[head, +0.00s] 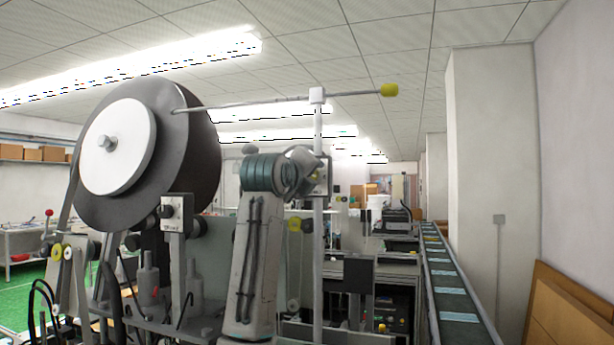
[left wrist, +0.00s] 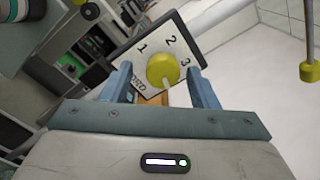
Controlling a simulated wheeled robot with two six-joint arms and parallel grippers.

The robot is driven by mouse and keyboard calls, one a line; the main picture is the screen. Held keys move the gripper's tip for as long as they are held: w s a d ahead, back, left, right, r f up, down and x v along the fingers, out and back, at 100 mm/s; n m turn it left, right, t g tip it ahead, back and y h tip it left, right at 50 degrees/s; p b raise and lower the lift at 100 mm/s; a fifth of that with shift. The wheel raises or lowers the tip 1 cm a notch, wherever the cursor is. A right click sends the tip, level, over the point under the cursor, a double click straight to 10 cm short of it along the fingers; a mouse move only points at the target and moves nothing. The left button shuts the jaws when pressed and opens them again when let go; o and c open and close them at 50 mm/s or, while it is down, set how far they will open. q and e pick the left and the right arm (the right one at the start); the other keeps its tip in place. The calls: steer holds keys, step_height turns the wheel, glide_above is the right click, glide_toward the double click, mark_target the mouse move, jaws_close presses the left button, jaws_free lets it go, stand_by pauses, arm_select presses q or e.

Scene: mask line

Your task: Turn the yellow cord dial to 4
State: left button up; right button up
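The yellow cord dial (left wrist: 163,70) is a round knob on a white plate (left wrist: 127,62) with a dark edge. The numbers 1, 2 and 3 show around it, with part of a printed word at its lower left; no 4 is visible. A pale mark on the knob points toward the bottom of the left wrist view. My left gripper (left wrist: 158,74) is open, with one blue-grey finger on each side of the knob and visible gaps. In the head view my left gripper (head: 312,172) is at the plate on the upright post, largely hiding the dial. My right gripper is out of view.
A thin rod with a yellow end (head: 388,90) sticks out from the post (head: 318,260) above my gripper. A large reel (head: 118,146) stands left. Another small dial box (head: 176,212) is below it. A conveyor (head: 452,290) runs along the right.

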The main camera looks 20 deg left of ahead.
arm_select(q)
steer(key=shift+r, duration=0.1)
steer(key=s+b, duration=0.5)
steer(key=s, duration=0.5)
steer(key=shift+s+a, duration=0.35)
steer(key=shift+s, duration=0.05)
steer(key=shift+f, duration=0.2)
